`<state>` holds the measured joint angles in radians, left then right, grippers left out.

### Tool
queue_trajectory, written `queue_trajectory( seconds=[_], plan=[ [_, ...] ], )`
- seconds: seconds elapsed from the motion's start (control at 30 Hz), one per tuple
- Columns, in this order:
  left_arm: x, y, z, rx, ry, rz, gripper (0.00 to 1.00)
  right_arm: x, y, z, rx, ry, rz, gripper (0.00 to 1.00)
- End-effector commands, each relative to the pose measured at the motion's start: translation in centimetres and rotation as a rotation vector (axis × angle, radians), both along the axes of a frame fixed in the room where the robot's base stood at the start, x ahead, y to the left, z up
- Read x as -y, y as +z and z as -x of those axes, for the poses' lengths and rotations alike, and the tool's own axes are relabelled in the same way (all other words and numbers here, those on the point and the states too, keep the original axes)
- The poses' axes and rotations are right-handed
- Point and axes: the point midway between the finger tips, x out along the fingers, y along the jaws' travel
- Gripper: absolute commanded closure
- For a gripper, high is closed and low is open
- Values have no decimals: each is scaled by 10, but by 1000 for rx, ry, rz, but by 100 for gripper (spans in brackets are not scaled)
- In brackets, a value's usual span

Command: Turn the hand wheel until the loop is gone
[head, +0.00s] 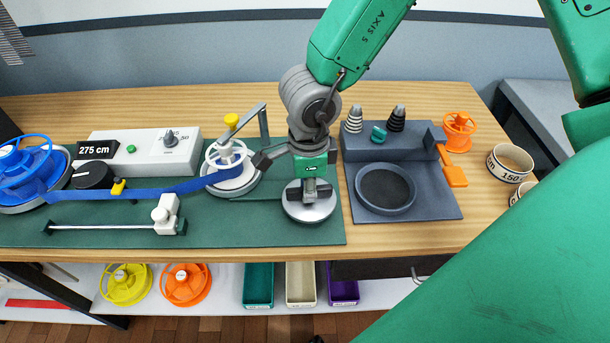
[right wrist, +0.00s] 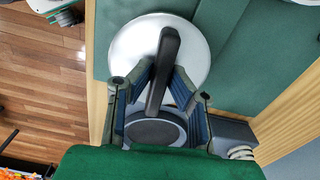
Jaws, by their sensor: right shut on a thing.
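The hand wheel (head: 309,210) is a low silver disc on the right part of the green mat. In the right wrist view it is a silver disc (right wrist: 135,52) with a black bar-like handle (right wrist: 163,70) across it. My right gripper (head: 312,180) is over the wheel. Its fingers (right wrist: 160,95) are on both sides of the handle and shut on it. The blue strap (head: 148,192) runs from the blue reel (head: 28,165) at left to the white spool (head: 230,165), bending low between them. I cannot clearly tell a loop in it. My left gripper is out of view.
A white box with a dial (head: 170,140), a "275 cm" display (head: 96,150) and a white slider on a rod (head: 166,215) are on the left. A grey tray (head: 435,200) with a dish stands right of the wheel.

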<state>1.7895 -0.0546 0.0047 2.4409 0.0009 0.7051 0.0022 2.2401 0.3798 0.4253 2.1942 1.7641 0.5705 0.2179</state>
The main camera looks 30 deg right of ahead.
Motion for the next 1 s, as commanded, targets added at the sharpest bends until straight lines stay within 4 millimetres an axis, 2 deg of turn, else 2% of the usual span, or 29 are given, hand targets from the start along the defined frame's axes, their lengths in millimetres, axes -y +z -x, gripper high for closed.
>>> queue_trajectory(
  seconds=[0.03, 0.2, 0.6, 0.63, 0.67, 1.0],
  plan=[
    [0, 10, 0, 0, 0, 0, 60, 3, 3, 2, -7, 19, 8, 100],
    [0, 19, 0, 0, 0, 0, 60, 3, 1, 2, -5, 70, 8, 100],
    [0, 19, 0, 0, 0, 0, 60, 5, -1, 1, -4, 82, 10, 100],
    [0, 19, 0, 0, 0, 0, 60, 5, -2, 1, -4, 82, 10, 75],
    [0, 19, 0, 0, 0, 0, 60, 5, -2, 1, -4, 82, 10, 66],
    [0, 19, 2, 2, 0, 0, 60, 1, 1, 0, 0, 84, 5, 66]
  ],
)
